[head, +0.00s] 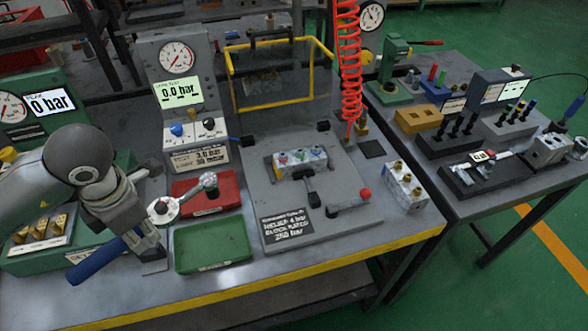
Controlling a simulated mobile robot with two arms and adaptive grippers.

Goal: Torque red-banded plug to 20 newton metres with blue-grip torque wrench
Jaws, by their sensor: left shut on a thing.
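The blue-grip torque wrench (97,260) is in the head view at the left, its blue handle pointing down and left. A shaft with a round dial (162,208) and a grey ring-shaped head (209,182) runs up and right from it, over the edge of the red tray. My left gripper (150,243) is shut on the wrench beside the blue handle, above the bench's front left. A valve block (300,160) with small coloured marks on top sits in the grey fixture. Which of its plugs has the red band is too small to tell. My right gripper is not in view.
A red tray (228,190) and green tray (213,263) lie between my gripper and the fixture plate (277,205). A red-knobbed lever (350,202) and another valve block (404,188) stand right. A red coiled hose (348,70) hangs behind. The gauge panel (148,45) stands at the back.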

